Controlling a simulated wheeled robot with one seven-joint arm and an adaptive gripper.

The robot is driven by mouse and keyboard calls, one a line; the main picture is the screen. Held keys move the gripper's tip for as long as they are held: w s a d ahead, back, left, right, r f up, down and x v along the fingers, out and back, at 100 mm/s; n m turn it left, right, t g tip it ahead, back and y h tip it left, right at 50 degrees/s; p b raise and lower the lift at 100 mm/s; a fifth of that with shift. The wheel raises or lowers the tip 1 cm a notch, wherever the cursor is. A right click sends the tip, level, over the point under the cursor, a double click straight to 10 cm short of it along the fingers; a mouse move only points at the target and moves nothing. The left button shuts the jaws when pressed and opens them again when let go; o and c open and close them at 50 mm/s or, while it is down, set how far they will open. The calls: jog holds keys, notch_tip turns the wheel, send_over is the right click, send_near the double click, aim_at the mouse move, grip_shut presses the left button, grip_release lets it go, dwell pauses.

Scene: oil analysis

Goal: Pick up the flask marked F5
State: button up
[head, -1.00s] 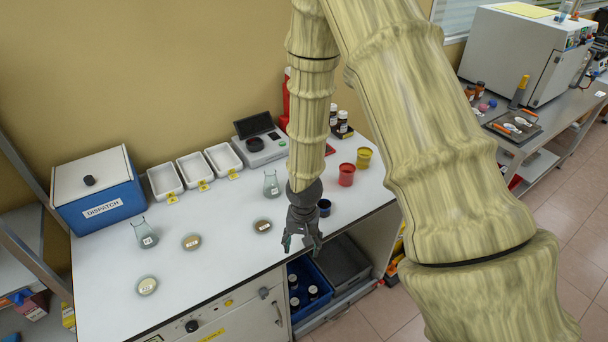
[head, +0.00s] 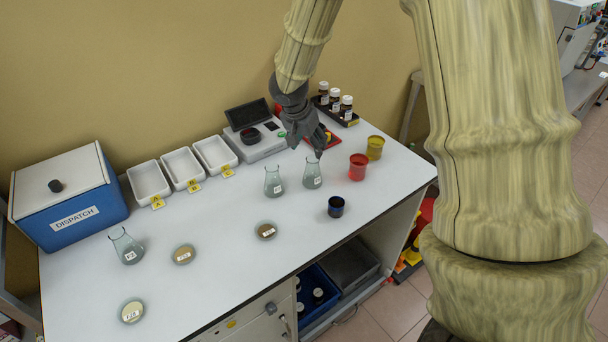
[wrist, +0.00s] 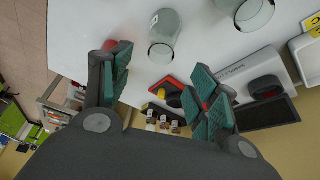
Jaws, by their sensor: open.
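Three clear flasks stand upright on the white bench: a left flask (head: 127,248), a middle flask (head: 273,183) and a right flask (head: 312,173). Each has a small white label, but I cannot read which is F5. My gripper (head: 312,146) is just above and behind the right flask, pointing down towards the bench. In the wrist view my gripper (wrist: 160,84) is open and empty. One flask (wrist: 164,38) lies ahead of the gap between its fingers, apart from them, and another flask (wrist: 246,10) shows at the top edge.
Behind are a scale (head: 255,140), white trays (head: 183,168), a red tray (head: 325,135) and dark bottles (head: 334,102). Red (head: 357,168), yellow (head: 375,148) and dark blue (head: 336,207) cups stand right. Several dishes (head: 184,255) lie in front. A blue box (head: 70,197) is left.

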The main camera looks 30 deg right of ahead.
jog(key=p, duration=0.1)
send_over(311, 157)
jog(key=s+a, duration=0.2)
notch_tip(311, 157, down, 4)
jog(key=shift+s+p+x, duration=0.15)
jog(key=shift+p+x, duration=0.4)
jog(key=shift+x, duration=0.25)
jog(key=shift+s+p+x, duration=0.1)
jog(key=shift+p+x, duration=0.45)
jog(key=shift+x, duration=0.2)
jog(key=shift+p+x, duration=0.35)
jog(key=shift+x, duration=1.05)
jog(key=shift+s+a, duration=0.1)
jog(key=shift+a, duration=0.1)
jog(key=c, duration=1.3)
